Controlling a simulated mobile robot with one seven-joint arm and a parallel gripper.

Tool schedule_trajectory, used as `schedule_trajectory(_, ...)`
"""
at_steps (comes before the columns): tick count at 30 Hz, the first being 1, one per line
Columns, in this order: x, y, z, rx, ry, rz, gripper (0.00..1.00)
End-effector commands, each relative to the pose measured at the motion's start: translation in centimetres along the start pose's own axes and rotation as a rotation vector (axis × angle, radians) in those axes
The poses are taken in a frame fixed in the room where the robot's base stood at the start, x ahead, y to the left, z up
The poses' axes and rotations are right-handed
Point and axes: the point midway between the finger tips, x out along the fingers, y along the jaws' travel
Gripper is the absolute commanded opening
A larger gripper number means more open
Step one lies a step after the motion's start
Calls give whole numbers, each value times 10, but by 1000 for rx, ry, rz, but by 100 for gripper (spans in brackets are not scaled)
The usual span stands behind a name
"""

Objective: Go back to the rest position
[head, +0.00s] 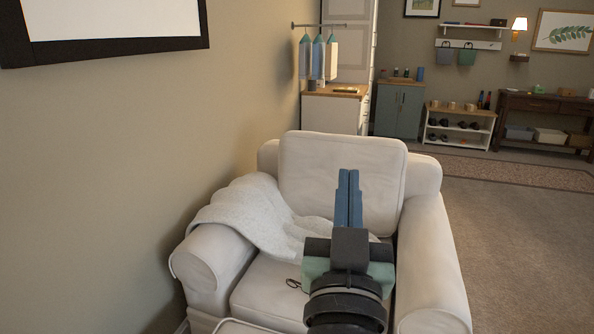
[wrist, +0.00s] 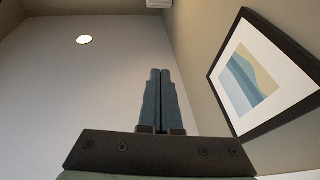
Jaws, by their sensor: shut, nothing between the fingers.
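My gripper (head: 349,190) is shut and empty, its blue fingers pressed together. In the head view it is raised in front of a white armchair (head: 428,262) and hides part of its seat and back. In the wrist view the shut fingers (wrist: 161,90) point up toward the ceiling, with a framed picture (wrist: 250,75) to their right. The fingers touch nothing that I can see.
A pale blanket (head: 245,215) lies over the chair's left arm and seat. A thin dark object, perhaps glasses (head: 294,284), lies on the seat. A wall is close on the left. Carpet (head: 520,240) is open on the right. Cabinets and a shoe rack (head: 458,126) stand at the back.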

Motion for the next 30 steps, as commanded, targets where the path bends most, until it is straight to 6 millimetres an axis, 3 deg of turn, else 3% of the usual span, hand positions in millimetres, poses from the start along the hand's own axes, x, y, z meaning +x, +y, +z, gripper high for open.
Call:
schedule_trajectory(1, -1, -9, -44, 15, 85, -20, 0)
schedule_trajectory(3, -8, -20, -97, 35, 189, -47, 0)
schedule_trajectory(5, -19, -28, -141, 50, 277, -71, 0)
schedule_trajectory(9, -62, -42, -238, 84, 493, -128, 0)
schedule_trajectory(10, -55, -43, -257, 83, 492, -129, 0)
schedule_trajectory(21, -9, -42, -365, 81, 471, -126, 0)
schedule_trajectory(25, 0, -42, -391, 81, 470, -126, 0)
schedule_trajectory(30, 6, -42, -405, 81, 469, -126, 0)
